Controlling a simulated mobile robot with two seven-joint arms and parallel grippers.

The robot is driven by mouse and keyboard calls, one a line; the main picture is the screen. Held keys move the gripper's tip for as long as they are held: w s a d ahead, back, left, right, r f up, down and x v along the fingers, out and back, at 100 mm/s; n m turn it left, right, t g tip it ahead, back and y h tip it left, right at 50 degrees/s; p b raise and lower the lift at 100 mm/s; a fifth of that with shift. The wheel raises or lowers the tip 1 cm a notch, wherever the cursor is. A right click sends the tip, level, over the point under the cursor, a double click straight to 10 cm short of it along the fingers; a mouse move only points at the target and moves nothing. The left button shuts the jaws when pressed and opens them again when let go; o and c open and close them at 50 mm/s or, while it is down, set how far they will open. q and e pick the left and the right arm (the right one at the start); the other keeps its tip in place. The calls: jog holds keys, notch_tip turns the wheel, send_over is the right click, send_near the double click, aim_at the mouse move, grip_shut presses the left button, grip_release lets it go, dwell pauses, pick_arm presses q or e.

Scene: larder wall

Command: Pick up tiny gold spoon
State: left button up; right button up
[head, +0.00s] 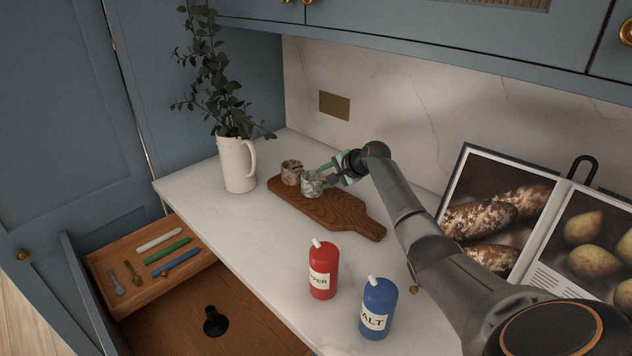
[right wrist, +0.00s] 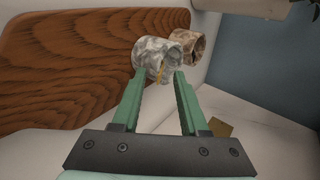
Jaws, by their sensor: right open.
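A small gold stick, which looks like the tiny gold spoon (right wrist: 161,73), pokes out of the mouth of a grey marble pot (right wrist: 148,54) in the right wrist view. Its bowl is hidden inside. The grey pot (head: 311,184) stands on a wooden board (head: 335,213) in the head view, where I cannot make out the spoon. My right gripper (head: 329,174) is open beside the pot. In the wrist view its green fingers (right wrist: 160,84) point at the pot, with the gold stick between the tips; I cannot tell whether they touch it. My left gripper is not in view.
A brown marble pot (head: 291,172) stands beside the grey one. A white jug (head: 237,165) with branches is behind left. Red (head: 323,272) and blue (head: 378,308) bottles stand in front. An open cookbook (head: 500,205) is at right. The open drawer (head: 140,255) holds several utensils.

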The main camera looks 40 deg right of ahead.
grip_shut()
dwell(0.3)
jog(key=shift+s+a+f, duration=0.1)
jog(key=shift+s+f, duration=0.05)
jog(key=shift+f, duration=0.05)
dwell(0.9)
